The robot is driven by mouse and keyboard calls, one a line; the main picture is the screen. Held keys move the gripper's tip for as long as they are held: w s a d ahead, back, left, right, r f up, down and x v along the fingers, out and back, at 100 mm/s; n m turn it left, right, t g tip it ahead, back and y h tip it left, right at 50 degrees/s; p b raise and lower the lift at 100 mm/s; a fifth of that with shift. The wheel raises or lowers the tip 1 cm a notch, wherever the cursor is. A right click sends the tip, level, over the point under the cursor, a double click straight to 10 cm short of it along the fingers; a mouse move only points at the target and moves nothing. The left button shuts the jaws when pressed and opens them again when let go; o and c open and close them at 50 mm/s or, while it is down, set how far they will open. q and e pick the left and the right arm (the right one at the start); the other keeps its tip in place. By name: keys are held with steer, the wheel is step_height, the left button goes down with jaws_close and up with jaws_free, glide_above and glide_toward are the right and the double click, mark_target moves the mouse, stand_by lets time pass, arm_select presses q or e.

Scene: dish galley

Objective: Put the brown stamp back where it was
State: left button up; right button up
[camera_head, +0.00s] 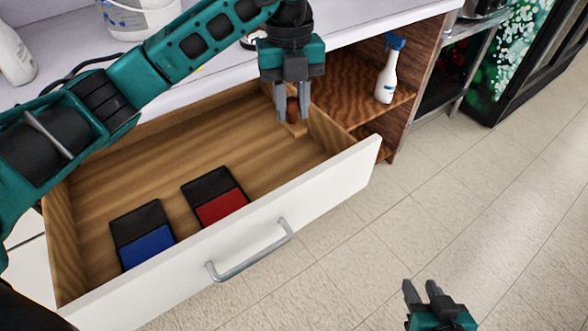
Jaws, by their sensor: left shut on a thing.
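The brown stamp (293,109) is between the fingers of my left gripper (292,114), which is shut on it. My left gripper points down over the back right corner of the open wooden drawer (130,183). A light wooden piece (297,130) shows just below the stamp; I cannot tell whether it is the stamp's base or part of the drawer, or whether the stamp touches the drawer floor. My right gripper (422,289) is open and empty above the tiled floor, at the bottom right.
A black case with a blue part (148,248) and one with a red part (221,206) lie in the drawer near its white front, which has a metal handle (250,255). A spray bottle (386,80) stands on the shelf to the right. A white bucket (140,18) stands on the counter.

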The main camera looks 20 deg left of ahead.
mark_target(290, 113)
arm_select(q)
steer(key=shift+f+b, duration=1)
steer(key=shift+f, duration=6.7)
arm_select(e)
steer(key=shift+w+a+f, duration=0.3)
steer(key=shift+w+a, duration=0.05)
steer(key=shift+a, duration=0.15)
arm_select(q)
steer(key=shift+f, duration=0.15)
steer(key=o, duration=0.9)
steer(key=shift+c, duration=0.2)
arm_select(e)
steer(key=shift+a, duration=0.1)
arm_select(q)
steer(key=shift+w+r, duration=0.1)
steer(key=shift+r, duration=0.4)
steer(key=r, duration=0.3)
steer(key=r+p, duration=0.1)
steer(key=r, duration=0.3)
steer(key=w+r, duration=0.1)
steer(key=r, duration=0.3)
steer(key=shift+a+r+p, duration=0.15)
steer(key=shift+a+p, duration=0.2)
steer(key=shift+a, duration=0.05)
arm_select(e)
steer(key=shift+s+d+r, duration=0.25)
steer(key=shift+d, duration=0.15)
steer(key=shift+r, duration=0.1)
